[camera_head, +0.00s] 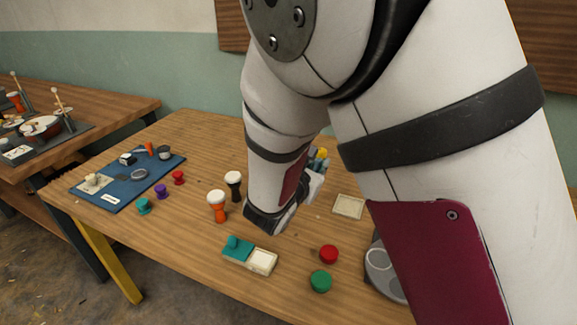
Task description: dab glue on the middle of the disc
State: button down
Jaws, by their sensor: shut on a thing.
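My gripper (317,182) shows only in part behind my arm, over the right half of the table. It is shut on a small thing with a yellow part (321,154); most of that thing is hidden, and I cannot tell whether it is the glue. Several round pieces could be the disc: a grey round piece (139,174) on the blue mat, a red one (328,254) and a green one (321,281) near the front. I cannot tell which is meant. My gripper is apart from all of these.
A white-topped orange goblet drum (217,206) and a black one (233,185) stand mid-table. A pale square tray (349,206) is right of my gripper. Small teal, purple and red pieces stand beside the blue mat (118,191).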

jog(key=w+a+r+n+y+b, duration=0.1)
jog(key=a+r+y+b, duration=0.1)
jog(key=a, duration=0.6)
jog(key=shift+d+f+b, duration=0.1)
jog(key=shift+f+b, duration=1.75)
jog(key=shift+f, duration=0.7)
